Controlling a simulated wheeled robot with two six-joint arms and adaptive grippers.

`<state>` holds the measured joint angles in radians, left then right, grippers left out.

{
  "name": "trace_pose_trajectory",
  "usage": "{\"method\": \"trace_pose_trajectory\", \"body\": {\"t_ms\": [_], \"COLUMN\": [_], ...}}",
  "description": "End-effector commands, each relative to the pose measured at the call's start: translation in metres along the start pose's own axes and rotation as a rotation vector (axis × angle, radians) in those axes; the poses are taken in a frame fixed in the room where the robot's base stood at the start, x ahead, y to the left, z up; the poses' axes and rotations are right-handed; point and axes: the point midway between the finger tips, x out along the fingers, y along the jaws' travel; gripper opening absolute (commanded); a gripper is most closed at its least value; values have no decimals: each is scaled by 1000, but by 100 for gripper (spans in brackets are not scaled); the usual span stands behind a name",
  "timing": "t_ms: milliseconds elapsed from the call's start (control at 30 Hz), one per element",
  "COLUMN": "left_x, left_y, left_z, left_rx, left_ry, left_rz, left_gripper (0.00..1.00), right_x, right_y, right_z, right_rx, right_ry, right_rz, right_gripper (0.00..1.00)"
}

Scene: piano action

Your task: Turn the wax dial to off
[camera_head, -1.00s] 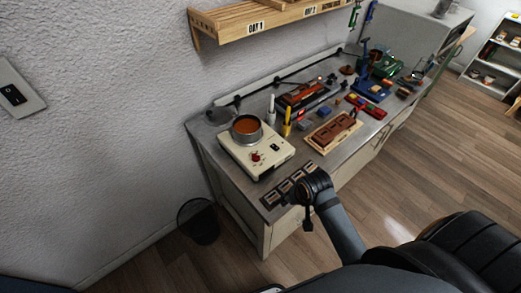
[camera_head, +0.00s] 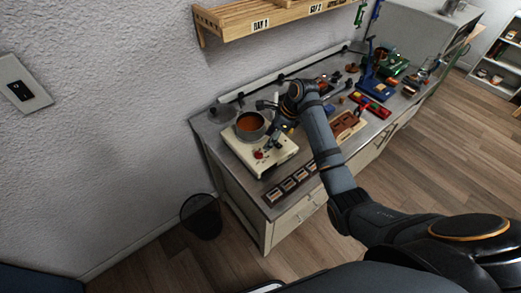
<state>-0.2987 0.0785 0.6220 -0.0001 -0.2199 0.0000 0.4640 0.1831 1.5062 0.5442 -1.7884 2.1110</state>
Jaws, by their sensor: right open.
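A round metal pot (camera_head: 251,125) of orange-brown wax sits on the heater. My right gripper (camera_head: 272,142) is open above the heater, pointing down and left. Its fingertips are close to the dial, just up and right of it in the picture; I cannot tell whether they touch it. The gripper and wrist hide the heater's right rear part. The dial's marking is too small to read. My left gripper is not in view.
My right forearm crosses the bench (camera_head: 229,168) and hides part of it. A brown moulded tray (camera_head: 345,126) and red and blue tools lie to the right. Several small framed pieces (camera_head: 290,185) line the front edge. A dark bin (camera_head: 201,216) stands on the floor.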

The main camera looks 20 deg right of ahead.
Motion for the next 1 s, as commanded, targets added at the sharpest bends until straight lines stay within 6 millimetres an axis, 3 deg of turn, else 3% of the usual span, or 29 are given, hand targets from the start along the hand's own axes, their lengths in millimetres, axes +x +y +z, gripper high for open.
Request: {"method": "trace_pose_trajectory", "body": {"t_ms": [200, 400, 767, 1000], "left_x": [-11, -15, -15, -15], "left_y": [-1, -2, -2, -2], "left_z": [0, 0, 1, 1], "left_rx": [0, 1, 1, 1], "left_ry": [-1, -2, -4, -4], "left_rz": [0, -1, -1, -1], "left_gripper": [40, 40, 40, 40], "right_x": [47, 77, 86, 86], "right_y": [1, 1, 0, 0], "right_z": [1, 0, 0, 0], "right_rx": [1, -2, -4, -3], "right_ry": [1, 1, 1, 1], "right_rz": [4, 0, -2, -2], "right_gripper": [52, 52, 52, 21]}}
